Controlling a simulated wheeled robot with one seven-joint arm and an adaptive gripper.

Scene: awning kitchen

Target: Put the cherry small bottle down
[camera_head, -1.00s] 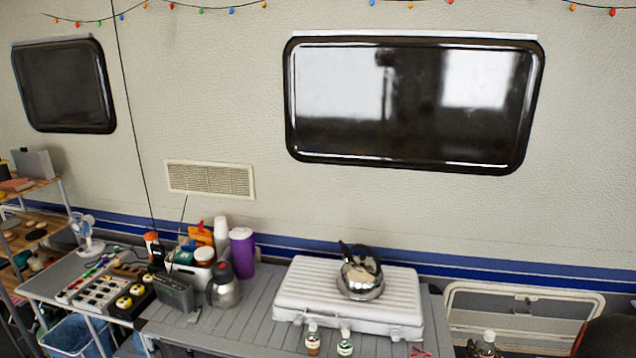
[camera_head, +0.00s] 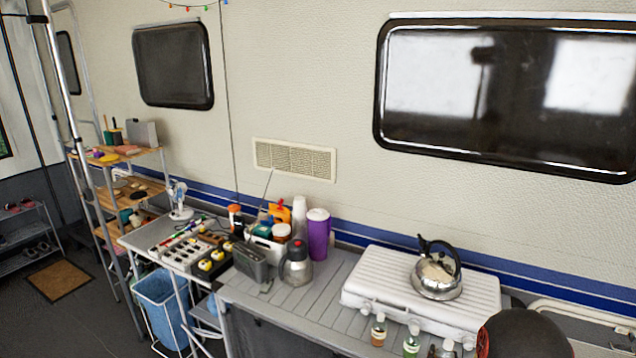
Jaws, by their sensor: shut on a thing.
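In the head view a small bottle with a pale cap (camera_head: 447,346), which I take for the cherry small bottle, shows at the bottom edge in front of the white case. My gripper (camera_head: 435,351) seems to be at this bottle, shut on it, mostly cut off by the frame edge. The bottle's lower part is hidden, so I cannot tell whether it touches the table. The dark round part at the lower right is my arm.
An orange-brown bottle (camera_head: 378,330) and a green bottle (camera_head: 411,340) stand to its left. Behind are a white case (camera_head: 375,291) and a kettle (camera_head: 437,275). The slatted grey table (camera_head: 330,290) is clear left of the case. A flask (camera_head: 296,265) stands farther left.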

